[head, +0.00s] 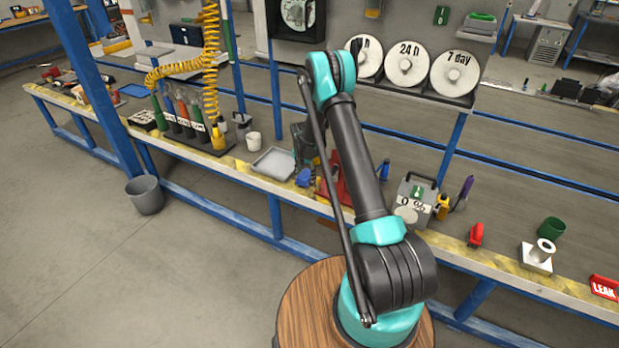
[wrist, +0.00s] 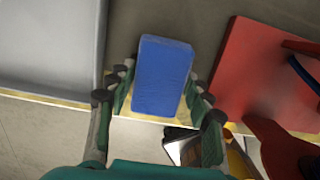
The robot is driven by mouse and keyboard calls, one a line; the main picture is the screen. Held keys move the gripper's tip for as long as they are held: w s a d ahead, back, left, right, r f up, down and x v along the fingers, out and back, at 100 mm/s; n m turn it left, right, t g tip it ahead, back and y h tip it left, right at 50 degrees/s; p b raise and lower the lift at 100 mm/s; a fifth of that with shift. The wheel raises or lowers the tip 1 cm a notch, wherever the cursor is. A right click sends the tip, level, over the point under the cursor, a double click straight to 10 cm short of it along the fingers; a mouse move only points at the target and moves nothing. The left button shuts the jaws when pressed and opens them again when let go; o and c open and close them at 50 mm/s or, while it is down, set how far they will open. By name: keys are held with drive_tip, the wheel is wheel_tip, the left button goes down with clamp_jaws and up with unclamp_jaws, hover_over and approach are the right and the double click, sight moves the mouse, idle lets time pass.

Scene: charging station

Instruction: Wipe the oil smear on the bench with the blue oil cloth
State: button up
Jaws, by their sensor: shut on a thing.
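The blue oil cloth (wrist: 162,75) looks like a thick blue block in the wrist view. It sits between the fingers of my gripper (wrist: 160,90), which is shut on it. In the head view the blue cloth (head: 304,177) shows at the front edge of the bench (head: 365,207), below my gripper (head: 306,166), which the arm partly crowds. I cannot tell whether the cloth touches the bench top. I cannot make out the oil smear in either view; it may be hidden by the cloth or arm.
A grey tray (head: 275,163) lies just left of the cloth, with a white cup (head: 253,141) beyond it. A red stand (head: 338,178) is close on the right. A grey box with a handle (head: 415,200) stands farther right. A grey bin (head: 145,195) is on the floor.

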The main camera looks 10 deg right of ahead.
sight(311, 185)
drive_tip(key=shift+w+a+f, duration=0.1)
drive_tip(key=shift+w+a, duration=0.6)
drive_tip(key=shift+a, duration=0.25)
drive_tip(key=shift+w+a+f, duration=0.1)
drive_tip(key=shift+w+a, duration=0.6)
drive_tip(key=shift+a, duration=0.25)
drive_tip(key=shift+s+d, duration=0.75)
drive_tip(key=shift+d, duration=0.3)
drive_tip(key=shift+s+d, duration=0.75)
drive_tip(key=shift+d, duration=0.25)
drive_tip(key=shift+s+d, duration=0.75)
drive_tip(key=shift+d, duration=0.3)
drive_tip(key=shift+s+d, duration=0.1)
drive_tip(key=shift+d, duration=0.05)
drive_tip(key=shift+s+f, duration=0.1)
drive_tip(key=shift+s, duration=0.1)
drive_tip(key=shift+w+a+f, duration=0.1)
drive_tip(key=shift+w+a, duration=0.7)
drive_tip(key=shift+a, duration=0.35)
drive_tip(key=shift+w+a+f, duration=0.1)
drive_tip(key=shift+w+a, duration=0.65)
drive_tip(key=shift+a, duration=0.35)
drive_tip(key=shift+w+a, duration=0.8)
drive_tip(key=shift+a, duration=0.35)
drive_tip(key=shift+d, duration=0.1)
